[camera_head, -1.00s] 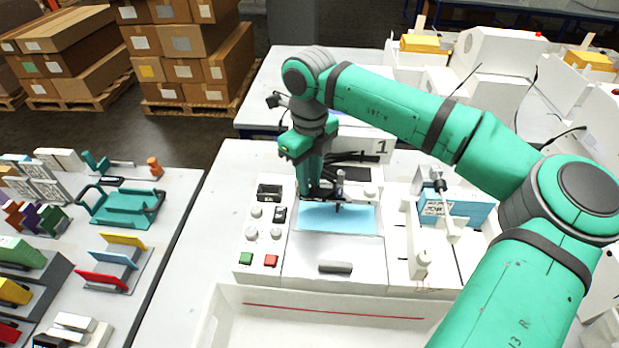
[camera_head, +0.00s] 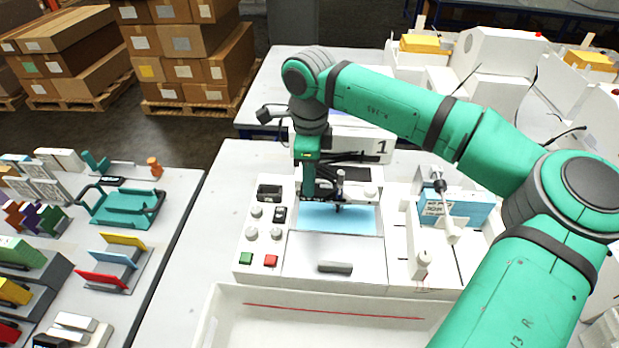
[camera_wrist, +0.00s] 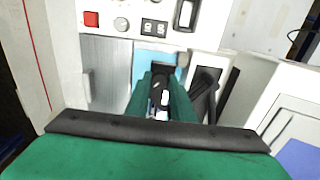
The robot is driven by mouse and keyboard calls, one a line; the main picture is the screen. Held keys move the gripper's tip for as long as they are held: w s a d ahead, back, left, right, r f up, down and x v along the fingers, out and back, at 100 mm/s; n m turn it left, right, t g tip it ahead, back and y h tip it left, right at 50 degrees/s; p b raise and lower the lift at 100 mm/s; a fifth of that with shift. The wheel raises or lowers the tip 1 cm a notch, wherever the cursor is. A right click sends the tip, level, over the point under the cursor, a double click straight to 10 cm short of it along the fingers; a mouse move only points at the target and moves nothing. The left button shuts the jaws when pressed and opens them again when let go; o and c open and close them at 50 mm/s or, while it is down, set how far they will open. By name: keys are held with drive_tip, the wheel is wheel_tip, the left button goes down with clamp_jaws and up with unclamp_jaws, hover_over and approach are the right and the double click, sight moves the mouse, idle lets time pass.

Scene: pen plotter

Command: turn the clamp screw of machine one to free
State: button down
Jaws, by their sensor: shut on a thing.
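Machine one is a white pen plotter (camera_head: 262,190) with a "1" sign (camera_head: 381,147) at its back and a light blue sheet (camera_head: 345,218) on its bed. My gripper (camera_head: 310,190) points down at the plotter's dark carriage, just left of the upright pen (camera_head: 340,186). In the wrist view my gripper (camera_wrist: 163,88) is shut on a small part at the carriage, which I take to be the clamp screw. The fingers hide most of it, so its turn position cannot be read. A small whitish piece (camera_wrist: 165,98) shows between the fingers.
The panel left of the bed has knobs, a green button (camera_head: 246,258) and a red button (camera_head: 270,260). A white tray (camera_head: 225,315) lies in front. A parts table (camera_head: 165,215) is at left.

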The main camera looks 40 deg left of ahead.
drive_tip(key=shift+r, duration=0.1)
idle(0.3)
drive_tip(key=c, duration=1.5)
unclamp_jaws()
drive_tip(key=shift+c, duration=0.2)
wheel_tip(320, 180, up, 11)
